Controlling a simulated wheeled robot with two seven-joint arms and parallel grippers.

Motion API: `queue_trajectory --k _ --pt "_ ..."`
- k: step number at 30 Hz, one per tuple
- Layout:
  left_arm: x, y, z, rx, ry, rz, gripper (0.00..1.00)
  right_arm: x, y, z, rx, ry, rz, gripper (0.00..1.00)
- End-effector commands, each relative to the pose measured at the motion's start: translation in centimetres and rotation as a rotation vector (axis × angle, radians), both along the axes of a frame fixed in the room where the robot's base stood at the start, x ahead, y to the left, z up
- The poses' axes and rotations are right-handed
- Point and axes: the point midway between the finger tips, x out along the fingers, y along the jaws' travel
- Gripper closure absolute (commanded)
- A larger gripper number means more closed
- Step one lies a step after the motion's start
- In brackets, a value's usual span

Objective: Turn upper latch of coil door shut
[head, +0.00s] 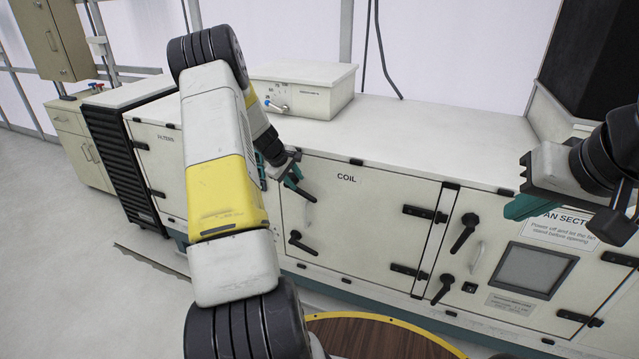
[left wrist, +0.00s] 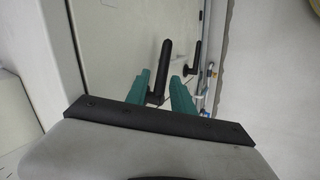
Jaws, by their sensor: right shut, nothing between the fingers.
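The coil door (head: 350,215) is a pale panel marked COIL and looks flush with the cabinet front. Its upper latch (head: 302,192) is a black handle near the door's upper left, slanting down to the right. My left gripper (head: 291,172) is at this latch and partly covers it. In the left wrist view the latch handle (left wrist: 162,66) shows between the two teal fingers, which stand apart; I cannot tell whether either touches it. The lower latch (head: 301,243) is a similar black handle below. My right gripper (head: 522,207) is shut and empty before the fan section.
The fan section door (head: 470,262) to the right has its own black latches (head: 464,233) and a small window (head: 533,268). A pale box (head: 303,88) stands on the cabinet top. My left arm hides part of the filter section.

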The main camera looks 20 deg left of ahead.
Motion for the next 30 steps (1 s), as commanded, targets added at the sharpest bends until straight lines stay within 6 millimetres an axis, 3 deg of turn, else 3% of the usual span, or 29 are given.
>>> queue_trajectory --k 4,18,30 --pt "0.4 0.6 -1.8 -0.013 0.005 0.028 0.71 0.0 0.0 0.0 0.0 0.0 0.0 1.0" --pt "3.5 -0.5 -7.3 -0.012 0.006 0.026 0.71 0.0 0.0 0.0 0.0 0.0 0.0 1.0" --pt "3.9 -0.6 -8.0 -0.011 0.005 0.026 0.73 0.0 0.0 0.0 0.0 0.0 0.0 1.0"
